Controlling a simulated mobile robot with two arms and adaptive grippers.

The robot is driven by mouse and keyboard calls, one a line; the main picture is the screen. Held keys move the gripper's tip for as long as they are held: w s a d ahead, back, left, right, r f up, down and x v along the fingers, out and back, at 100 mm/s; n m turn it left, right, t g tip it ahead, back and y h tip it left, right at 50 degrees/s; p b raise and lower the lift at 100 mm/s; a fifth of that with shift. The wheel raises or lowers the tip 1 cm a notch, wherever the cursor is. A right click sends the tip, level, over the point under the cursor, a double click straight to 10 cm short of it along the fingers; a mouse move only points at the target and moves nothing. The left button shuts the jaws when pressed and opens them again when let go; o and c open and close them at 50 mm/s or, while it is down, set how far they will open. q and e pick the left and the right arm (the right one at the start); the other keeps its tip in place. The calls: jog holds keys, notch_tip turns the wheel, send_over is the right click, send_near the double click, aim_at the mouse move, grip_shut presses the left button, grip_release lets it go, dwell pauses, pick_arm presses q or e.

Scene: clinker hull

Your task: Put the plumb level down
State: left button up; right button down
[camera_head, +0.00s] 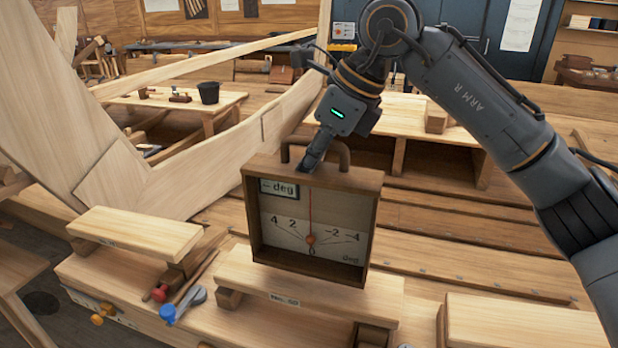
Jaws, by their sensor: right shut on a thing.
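The plumb level (333,255) is a dark wooden box frame with a pale dial marked in degrees, a red needle and a handle on top. It is upright in the middle of the view. My right gripper (314,160) is at its top handle and shut on it; the fingertips are partly hidden behind the frame. The level's lower edge overlaps a pale wooden block (262,292) at the front of the bench. I cannot tell whether it touches that block. My left gripper does not show.
Another raised board (135,232) lies to the left and one (520,322) at lower right. Red-ended and blue-ended tools (186,303) lie between the left and middle blocks. Large curved hull timbers (200,165) rise behind on the left. A black bucket (208,92) stands on a far bench.

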aim_at(311, 210)
notch_tip(311, 210, down, 3)
jog(key=shift+w+f, duration=0.1)
dwell(0.3)
